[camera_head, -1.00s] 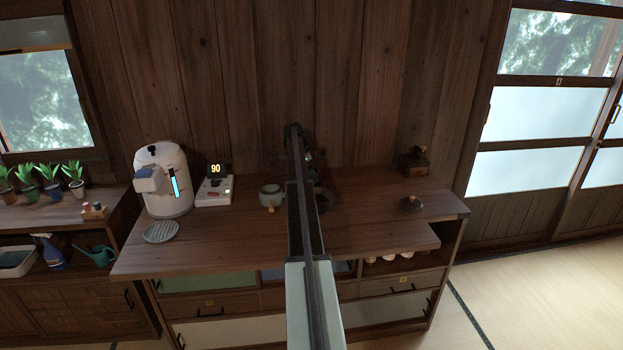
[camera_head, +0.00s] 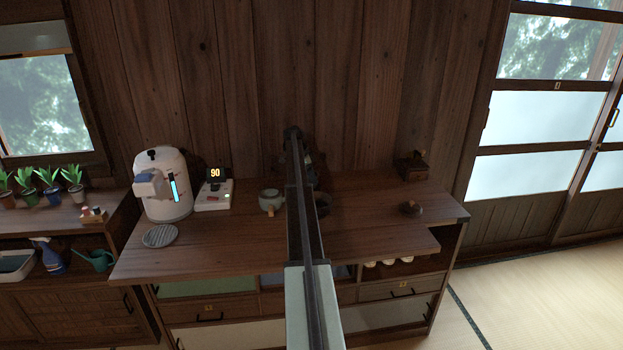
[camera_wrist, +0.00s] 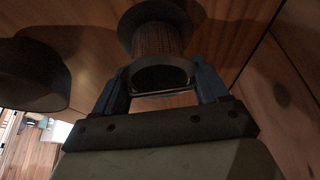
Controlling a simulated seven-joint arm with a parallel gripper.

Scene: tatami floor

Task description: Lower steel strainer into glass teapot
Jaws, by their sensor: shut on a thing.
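In the wrist view, my gripper (camera_wrist: 163,88) has its two blue fingers on either side of the strainer (camera_wrist: 158,42). It is a dark, ribbed cylinder with a wide round rim and a loop at the near end, and the fingers are shut on it. Wood lies behind it. In the head view my own arm covers the gripper and the strainer. I cannot make out a glass teapot for certain in either view; it may be hidden behind my arm.
A grey-green pot (camera_head: 270,201) stands left of my arm and a dark bowl (camera_head: 322,204) right of it. A white water boiler (camera_head: 165,185), scale (camera_head: 214,196) and round grille (camera_head: 160,236) are on the left. A wooden grinder (camera_head: 412,167) stands at right.

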